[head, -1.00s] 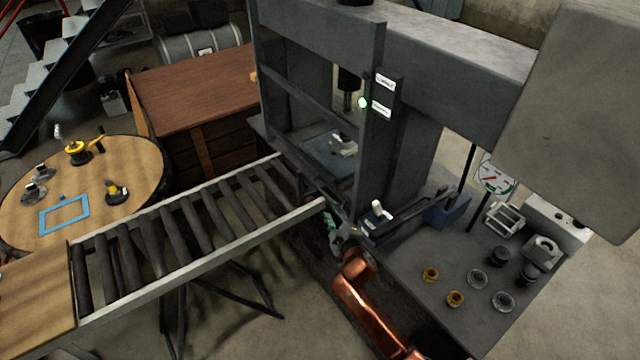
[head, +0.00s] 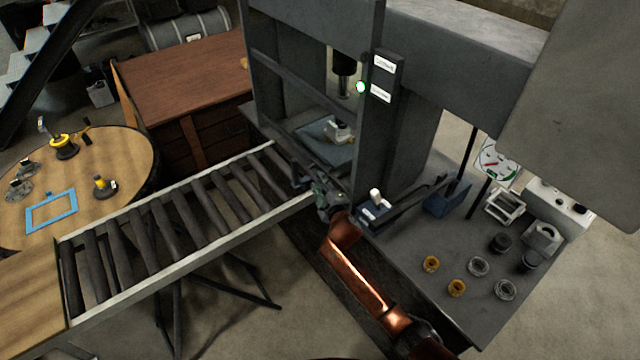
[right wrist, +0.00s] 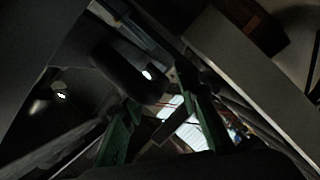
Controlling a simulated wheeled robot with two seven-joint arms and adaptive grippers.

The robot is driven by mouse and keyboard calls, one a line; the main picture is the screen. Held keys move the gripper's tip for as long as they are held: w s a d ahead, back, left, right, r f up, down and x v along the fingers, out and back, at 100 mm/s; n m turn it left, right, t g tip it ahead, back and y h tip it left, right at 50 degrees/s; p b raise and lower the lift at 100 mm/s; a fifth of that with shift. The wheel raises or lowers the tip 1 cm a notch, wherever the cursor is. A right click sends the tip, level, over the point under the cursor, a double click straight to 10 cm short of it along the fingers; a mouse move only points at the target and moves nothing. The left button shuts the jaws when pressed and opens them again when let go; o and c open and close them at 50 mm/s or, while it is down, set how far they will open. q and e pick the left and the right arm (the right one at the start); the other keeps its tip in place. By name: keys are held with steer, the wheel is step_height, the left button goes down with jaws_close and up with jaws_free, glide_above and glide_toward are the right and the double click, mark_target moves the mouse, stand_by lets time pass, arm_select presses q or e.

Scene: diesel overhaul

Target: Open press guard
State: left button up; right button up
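The press (head: 415,60) is a tall grey frame with a green light on its post. Its guard (head: 300,95) appears as a dark barred frame across the front opening, with the ram and a pale part on a plate visible behind it. My right gripper (head: 312,188) is at the lower front edge of the press opening, close to the guard's bottom. In the right wrist view its two green fingers (right wrist: 160,130) stand apart, with dark bars beyond them. I cannot tell whether they touch the guard. My left gripper is not in view.
A roller conveyor (head: 190,225) runs up to the press from the left. A round table (head: 120,150) holds small parts and a blue square outline. The bench (head: 400,255) at right carries several rings, a gauge (head: 497,160) and a blue box with a white knob (head: 376,205).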

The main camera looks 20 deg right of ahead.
jaws_close()
stand_by(0.3)
stand_by(0.4)
